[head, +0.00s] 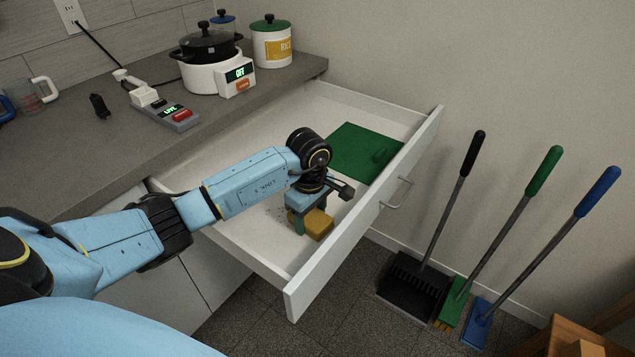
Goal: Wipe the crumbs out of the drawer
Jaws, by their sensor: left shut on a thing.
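A white drawer (277,262) stands open below the counter. My left arm reaches over it, and my left gripper (309,216) is inside, shut on a yellow sponge (319,224) low near the drawer floor. Whether the sponge touches the floor is hard to tell. Small dark crumbs (283,212) lie on the drawer floor just left of the gripper; more may be hidden under the arm. My right gripper is not in view.
The grey counter (60,150) holds a white cooker (212,76) reading OFF, a power strip (172,115) reading LIVE, and a rice canister (271,45). A black dustpan (408,283), a green broom (455,298) and a blue broom (480,318) stand right of the drawer.

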